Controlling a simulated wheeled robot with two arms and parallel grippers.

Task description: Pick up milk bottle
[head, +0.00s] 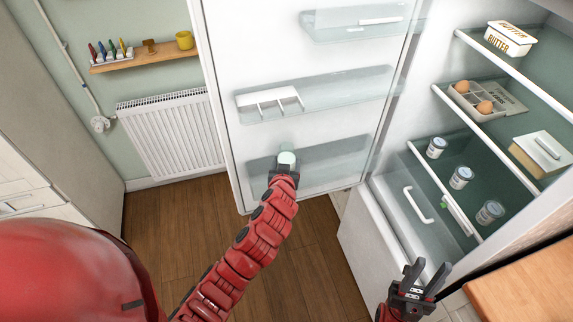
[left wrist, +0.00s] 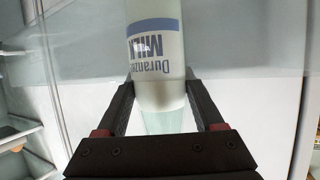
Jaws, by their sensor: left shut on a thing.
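The milk bottle (left wrist: 156,50) is white with a blue band and the word MILK, upside down in the left wrist view. It sits between the two fingers of my left gripper (left wrist: 165,110), which is shut on it. In the head view the bottle's pale top (head: 286,158) shows at the lower door shelf, just beyond my left gripper (head: 285,175). The rest of the bottle is hidden there. I cannot tell whether it still touches the shelf. My right gripper (head: 420,278) is open and empty at the lower right, in front of the fridge drawer.
The open fridge door (head: 235,60) carries the lower door shelf (head: 340,155) and further clear shelves above. Inside the fridge stand a butter dish (head: 511,38), an egg tray (head: 470,98) and several jars (head: 461,178). A radiator (head: 170,130) is at left. The wooden floor (head: 310,260) is clear.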

